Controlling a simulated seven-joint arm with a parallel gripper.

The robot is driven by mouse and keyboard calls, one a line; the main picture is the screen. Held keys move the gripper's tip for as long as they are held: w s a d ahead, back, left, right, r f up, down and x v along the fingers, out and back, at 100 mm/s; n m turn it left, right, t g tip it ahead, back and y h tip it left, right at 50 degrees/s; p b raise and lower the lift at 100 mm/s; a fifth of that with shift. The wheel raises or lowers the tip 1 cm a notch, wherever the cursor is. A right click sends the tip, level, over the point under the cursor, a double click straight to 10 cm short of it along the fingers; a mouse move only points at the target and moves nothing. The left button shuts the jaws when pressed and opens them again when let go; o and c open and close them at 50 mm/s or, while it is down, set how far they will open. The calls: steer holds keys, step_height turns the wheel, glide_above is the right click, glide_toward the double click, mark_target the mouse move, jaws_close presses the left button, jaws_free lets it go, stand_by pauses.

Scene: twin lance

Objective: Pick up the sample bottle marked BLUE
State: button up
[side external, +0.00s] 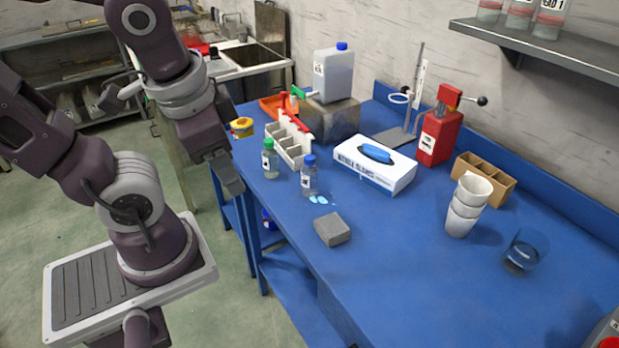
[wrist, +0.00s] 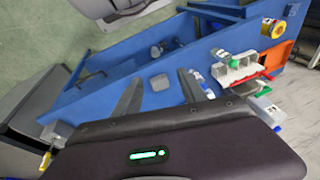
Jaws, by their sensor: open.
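Two sample bottles stand upright on the blue bench near its left edge in the side view. One is a clear bottle with a blue cap (side external: 309,178); the other is a clear bottle with a green cap (side external: 270,160). Both have pale labels, too small to read. The wrist view shows the blue-capped bottle (wrist: 199,80), partly behind a finger, and the green-capped bottle (wrist: 222,56) at its right. My gripper (side external: 231,177) is open and empty, left of both bottles and apart from them. Its spread fingers (wrist: 160,92) show in the wrist view.
A white rack (side external: 289,142) stands close behind the green-capped bottle. A grey block (side external: 332,229) and small light-blue spots lie near the blue-capped bottle. A glove box (side external: 374,165), stacked cups (side external: 467,205) and a glass (side external: 522,250) stand farther right.

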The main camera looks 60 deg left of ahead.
mark_target(309, 158)
steer(key=w+a+f+m+g+y, duration=0.2)
steer(key=a+f+m+g+y, duration=0.15)
steer(key=a+m+y, duration=0.75)
steer(key=w+d+f+m+t+h, duration=0.1)
steer(key=w+d+f+m+t, duration=0.1)
steer(key=w+f+m+t, duration=0.4)
steer(key=w+d+f+m+t+h, duration=0.2)
steer(key=w+f+m+t, duration=0.15)
steer(key=w+m, duration=0.5)
steer(key=shift+n, duration=0.35)
steer(key=x, duration=0.7)
steer(key=shift+w+a+r, duration=0.1)
steer(key=shift+w+r, duration=0.15)
steer(key=shift+r, duration=0.05)
jaws_close()
